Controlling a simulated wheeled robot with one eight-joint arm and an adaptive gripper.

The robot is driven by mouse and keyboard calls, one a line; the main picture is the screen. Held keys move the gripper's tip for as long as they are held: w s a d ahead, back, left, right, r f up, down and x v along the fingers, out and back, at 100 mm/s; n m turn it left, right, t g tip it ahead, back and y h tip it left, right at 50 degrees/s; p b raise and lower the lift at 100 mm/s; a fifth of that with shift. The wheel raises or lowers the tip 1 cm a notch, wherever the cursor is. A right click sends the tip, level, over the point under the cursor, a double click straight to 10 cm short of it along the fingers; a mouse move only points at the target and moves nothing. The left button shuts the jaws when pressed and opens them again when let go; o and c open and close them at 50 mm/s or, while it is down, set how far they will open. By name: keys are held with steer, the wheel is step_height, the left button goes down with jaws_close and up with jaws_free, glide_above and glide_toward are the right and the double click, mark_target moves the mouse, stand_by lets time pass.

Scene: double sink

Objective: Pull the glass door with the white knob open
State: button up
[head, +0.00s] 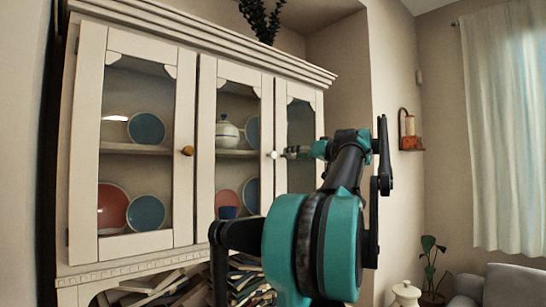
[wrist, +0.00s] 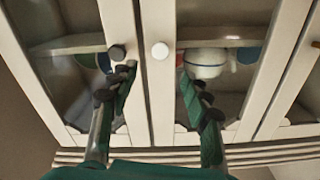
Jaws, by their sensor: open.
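The white knob (head: 273,155) is on the right-hand stile of the middle glass door (head: 237,108), which looks closed. In the wrist view, turned upside down, the white knob (wrist: 159,51) shows just beyond and between the two fingertips. My gripper (head: 290,153) is open and empty, pointing at the cabinet just right of the white knob. In the wrist view my gripper (wrist: 157,72) has its fingers spread either side of the stile. I cannot tell how much gap is left between the fingertips and the knob.
A dark knob (wrist: 117,53) on the neighbouring door sits close to one fingertip. The left glass door (head: 90,140) has a brown knob (head: 187,151). Plates and a white lidded pot (head: 227,132) stand behind the glass. Books (head: 245,278) fill the shelf below.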

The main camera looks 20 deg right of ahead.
mark_target(275, 155)
steer(key=x, duration=1.2)
steer(key=shift+c, duration=0.3)
jaws_close()
